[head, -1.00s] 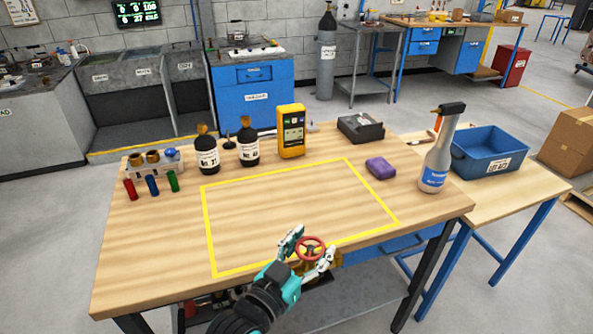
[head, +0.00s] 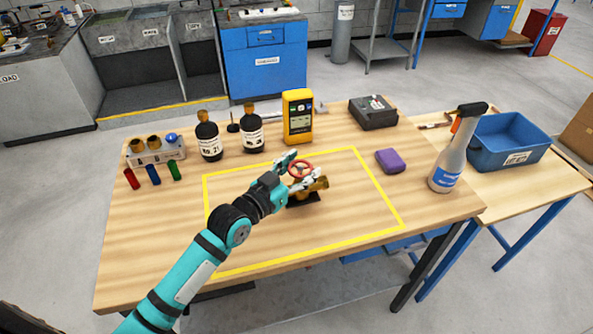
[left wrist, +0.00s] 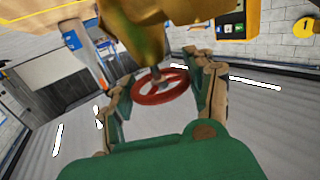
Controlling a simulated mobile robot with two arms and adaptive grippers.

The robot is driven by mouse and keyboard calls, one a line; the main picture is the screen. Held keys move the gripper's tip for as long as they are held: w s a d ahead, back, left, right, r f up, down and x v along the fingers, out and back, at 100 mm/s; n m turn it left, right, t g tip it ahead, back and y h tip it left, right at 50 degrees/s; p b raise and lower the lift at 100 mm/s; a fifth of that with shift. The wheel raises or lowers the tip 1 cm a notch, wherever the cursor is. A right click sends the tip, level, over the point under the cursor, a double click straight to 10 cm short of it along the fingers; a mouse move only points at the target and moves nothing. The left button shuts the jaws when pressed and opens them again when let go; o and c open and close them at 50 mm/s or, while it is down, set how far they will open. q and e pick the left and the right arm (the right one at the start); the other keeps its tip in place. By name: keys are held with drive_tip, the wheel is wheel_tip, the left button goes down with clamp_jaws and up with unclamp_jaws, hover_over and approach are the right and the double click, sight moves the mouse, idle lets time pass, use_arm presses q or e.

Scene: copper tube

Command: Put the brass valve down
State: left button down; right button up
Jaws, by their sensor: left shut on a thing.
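The brass valve (head: 318,186) with its red handwheel (head: 300,162) is in my left gripper (head: 302,170), above the middle of the yellow-outlined area (head: 369,225) on the wooden workbench (head: 140,240). The fingers sit on either side of the handwheel. A dark shadow lies close under the valve; I cannot tell whether it touches the bench. In the left wrist view the brass body (left wrist: 143,35) is at the top and the red wheel (left wrist: 160,88) sits between the fingers. My right gripper is not in view.
Behind the outline stand two dark bottles (head: 209,142) and a yellow meter (head: 298,118). A purple block (head: 390,161) and a spray bottle (head: 447,155) are at the right. A fitting rack (head: 157,153) and small coloured cylinders are at the left. The outlined area is otherwise clear.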

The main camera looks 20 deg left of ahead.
use_arm(q)
drive_tip(key=shift+w+a+r, duration=0.1)
drive_tip(key=shift+w+a, duration=0.6)
drive_tip(key=shift+w, duration=0.1)
drive_tip(key=shift+w+a, duration=0.1)
drive_tip(key=shift+f, duration=1.8)
drive_tip(key=shift+f, duration=0.2)
drive_tip(key=shift+c, duration=2.1)
unclamp_jaws()
